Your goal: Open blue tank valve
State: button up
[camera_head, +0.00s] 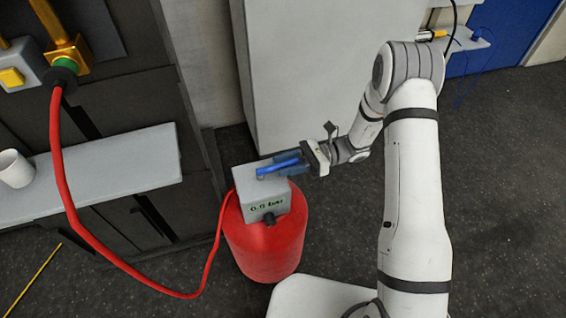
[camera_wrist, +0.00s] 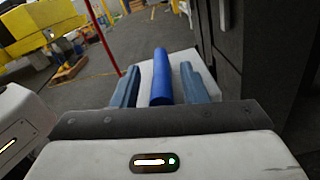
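The blue valve handle (camera_head: 268,169) sits on top of a grey box (camera_head: 252,186) on a red tank (camera_head: 265,243). In the wrist view the blue handle (camera_wrist: 161,78) runs lengthwise between the two blue-grey fingers of my gripper (camera_wrist: 161,86). A gap shows on each side, so the gripper is open around the handle. The handle's near end is hidden behind the gripper body.
A red hose (camera_head: 68,190) runs from a brass fitting (camera_head: 66,50) with a green ring down to the tank. A grey shelf (camera_head: 105,170) with a white cup (camera_head: 15,168) stands at left. A pale cabinet (camera_head: 310,70) stands behind the tank. Floor is clear at right.

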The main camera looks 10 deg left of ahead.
jog(key=shift+c, duration=0.4)
grip_shut()
